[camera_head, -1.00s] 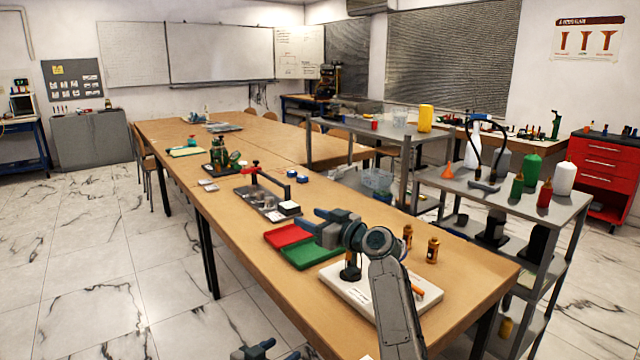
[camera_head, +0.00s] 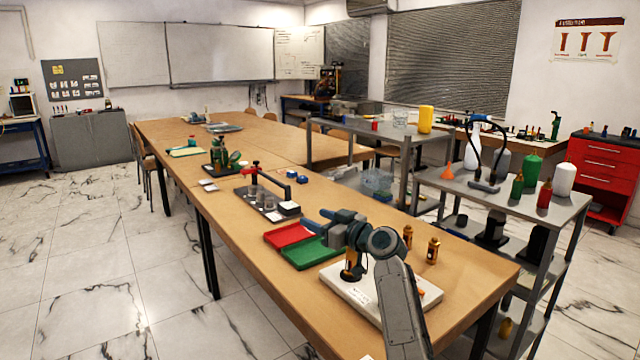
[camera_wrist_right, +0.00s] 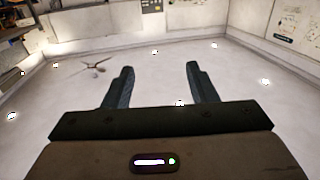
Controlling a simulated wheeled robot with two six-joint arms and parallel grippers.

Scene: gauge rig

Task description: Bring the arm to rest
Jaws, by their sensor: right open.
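My right arm reaches up from the bottom over the near end of the wooden table (camera_head: 235,240). Its gripper (camera_head: 316,219) points left above the red tray (camera_head: 287,234) and the green tray (camera_head: 308,254). In the right wrist view the two dark fingers (camera_wrist_right: 160,85) stand apart with nothing between them, against a pale ceiling. My left gripper is out of view.
Below my right arm is a white board (camera_head: 335,276) with an orange and black fitting (camera_head: 352,265), partly hidden by the arm. Two brass bottles (camera_head: 433,250) stand right of it. A grey shelf cart (camera_head: 520,195) holds several bottles. The floor at left is clear.

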